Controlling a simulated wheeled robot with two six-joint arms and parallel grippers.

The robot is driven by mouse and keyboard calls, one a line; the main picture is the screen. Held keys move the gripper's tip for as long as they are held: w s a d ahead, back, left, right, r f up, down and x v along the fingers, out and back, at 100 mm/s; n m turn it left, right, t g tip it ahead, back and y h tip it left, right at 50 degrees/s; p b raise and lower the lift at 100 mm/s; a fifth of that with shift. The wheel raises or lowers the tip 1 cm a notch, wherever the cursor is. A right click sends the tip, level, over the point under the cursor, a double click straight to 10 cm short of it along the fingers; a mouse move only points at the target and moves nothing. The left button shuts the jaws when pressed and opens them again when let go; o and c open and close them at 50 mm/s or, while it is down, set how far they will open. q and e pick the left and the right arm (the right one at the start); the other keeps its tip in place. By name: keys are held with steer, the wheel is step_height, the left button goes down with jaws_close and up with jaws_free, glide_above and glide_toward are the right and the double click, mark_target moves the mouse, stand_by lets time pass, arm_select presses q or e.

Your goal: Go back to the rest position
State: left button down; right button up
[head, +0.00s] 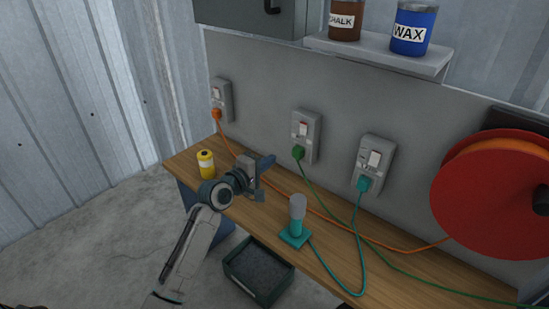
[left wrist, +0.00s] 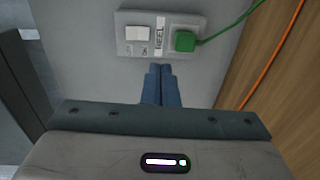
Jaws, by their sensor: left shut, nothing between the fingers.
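My left gripper (head: 266,162) is above the wooden bench, in front of the grey wall panel. In the left wrist view its two blue fingers (left wrist: 161,84) lie side by side, shut with nothing between them. They point toward the middle socket (head: 305,135), which holds a green plug (head: 298,152). That socket also shows in the left wrist view (left wrist: 140,34), with a white switch and a label reading REEL. A gap seems to remain between fingers and socket. My right gripper is not in view.
The bench (head: 400,268) holds a yellow can (head: 206,164) and a teal lamp-like item (head: 296,225). Orange, green and teal cables cross it. The left socket (head: 222,98) and right socket (head: 372,160) hold plugs. A red reel (head: 480,215) is at right; a dark bin (head: 258,272) stands below.

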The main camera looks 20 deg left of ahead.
arm_select(q)
steer(key=s+d+f+m+g+y, duration=0.2)
steer(key=s+f+m+g, duration=0.4)
steer(key=s+f, duration=0.85)
steer(key=s+a+f+m+g+y, duration=0.25)
steer(key=s+m, duration=0.25)
steer(key=s, duration=0.9)
steer(key=s+a+f+m+g+y, duration=0.15)
steer(key=s+m+g, duration=0.25)
steer(key=s, duration=1)
step_height(320, 180, down, 28)
steer(key=w+a+g, duration=0.1)
steer(key=a, duration=0.1)
steer(key=s+a+f+g, duration=0.1)
steer(key=s+f, duration=1.6)
steer(key=f, duration=0.3)
steer(key=shift+s+a+f+n+y, duration=0.3)
steer(key=shift+s+a, duration=0.1)
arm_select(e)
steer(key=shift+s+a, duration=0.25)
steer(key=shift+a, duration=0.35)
